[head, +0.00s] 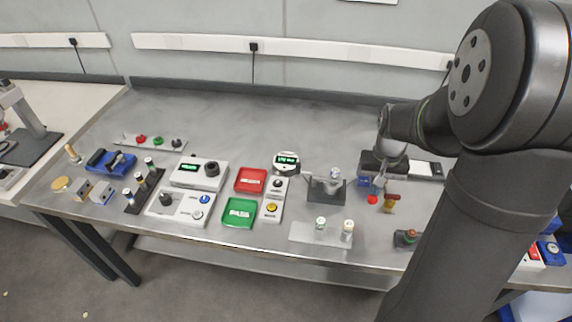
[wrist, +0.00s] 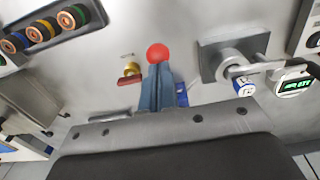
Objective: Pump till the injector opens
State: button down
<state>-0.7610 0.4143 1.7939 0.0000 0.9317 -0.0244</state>
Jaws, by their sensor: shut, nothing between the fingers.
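My gripper (head: 378,186) is shut and empty, pointing down over the right part of the bench. In the wrist view its closed fingers (wrist: 158,85) end at a red ball-shaped knob (wrist: 157,53). The knob also shows in the head view (head: 373,199), just below the fingertips; I cannot tell whether they touch. What carries the knob is hidden by the gripper. A grey bracket (head: 323,190) with a silvery cylinder stands to the left; it also shows in the wrist view (wrist: 222,60). A round display (head: 287,160) with green digits is farther left, its reading too small. I cannot identify the injector surely.
A brass fitting with a red-brown handle (head: 391,203) stands close right of the knob. A pale plate (head: 318,238) with small capped pieces lies in front. Red (head: 250,180) and green (head: 239,212) trays are left. The back of the bench is clear.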

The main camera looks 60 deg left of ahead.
notch_tip(320, 180, up, 9)
dwell(0.8)
jog(key=shift+f, duration=0.1)
dwell(0.4)
